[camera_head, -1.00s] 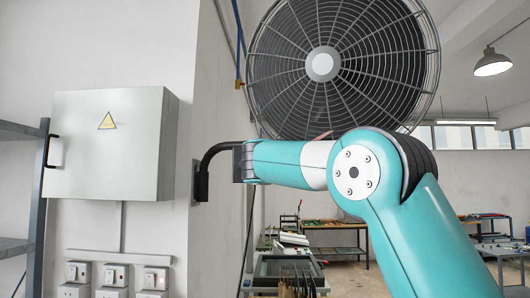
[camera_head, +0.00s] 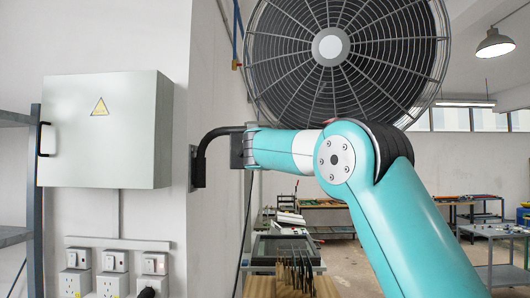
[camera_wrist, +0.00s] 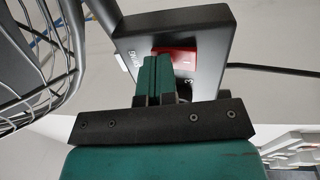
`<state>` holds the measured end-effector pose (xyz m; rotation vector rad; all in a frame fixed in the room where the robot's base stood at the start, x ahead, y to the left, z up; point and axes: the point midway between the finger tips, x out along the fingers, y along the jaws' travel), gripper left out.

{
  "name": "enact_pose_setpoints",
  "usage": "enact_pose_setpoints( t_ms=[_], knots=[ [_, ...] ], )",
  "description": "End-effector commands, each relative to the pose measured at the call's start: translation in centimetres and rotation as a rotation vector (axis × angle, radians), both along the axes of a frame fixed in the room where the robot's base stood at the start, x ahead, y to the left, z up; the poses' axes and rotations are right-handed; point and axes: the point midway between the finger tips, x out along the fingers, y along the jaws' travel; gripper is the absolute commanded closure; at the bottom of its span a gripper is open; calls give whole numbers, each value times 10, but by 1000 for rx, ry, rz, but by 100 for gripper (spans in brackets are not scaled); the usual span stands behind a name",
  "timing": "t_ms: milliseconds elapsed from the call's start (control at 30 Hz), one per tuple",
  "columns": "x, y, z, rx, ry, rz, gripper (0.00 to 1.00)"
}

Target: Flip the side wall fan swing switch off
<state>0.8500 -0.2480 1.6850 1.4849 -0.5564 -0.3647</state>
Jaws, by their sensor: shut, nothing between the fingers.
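In the wrist view, a dark switch box (camera_wrist: 133,42) shows a red rocker switch (camera_wrist: 183,58) next to white lettering that seems to read SWING. My gripper (camera_wrist: 154,60) has its two green fingers shut together with nothing between them. Their tips lie over the left part of the red switch in this view; I cannot tell whether they touch it. The fingers hide part of the switch, so its tilt is unclear. In the head view, the big round fan (camera_head: 345,48) is behind my arm, and my fingertips are hidden there.
A dark wall bracket (camera_head: 197,168) with a bent tube is left of my arm's end. A grey cabinet (camera_head: 105,130) and several sockets (camera_head: 115,284) are on the left wall. The fan's wire cage (camera_wrist: 42,62) is close at left in the wrist view. Tables (camera_head: 498,232) stand behind.

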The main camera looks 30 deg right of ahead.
Motion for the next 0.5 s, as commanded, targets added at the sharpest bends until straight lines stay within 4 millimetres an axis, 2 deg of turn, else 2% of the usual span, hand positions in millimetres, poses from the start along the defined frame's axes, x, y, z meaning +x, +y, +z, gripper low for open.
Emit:
enact_pose_setpoints(
  t_ms=[267, 433, 500],
  knots=[
    [-6, 2, -2, 0, 2, 0, 100],
    [-24, 19, 0, 0, 1, 3, 100],
    [-39, 29, -1, 2, -2, 3, 100]
  ],
)
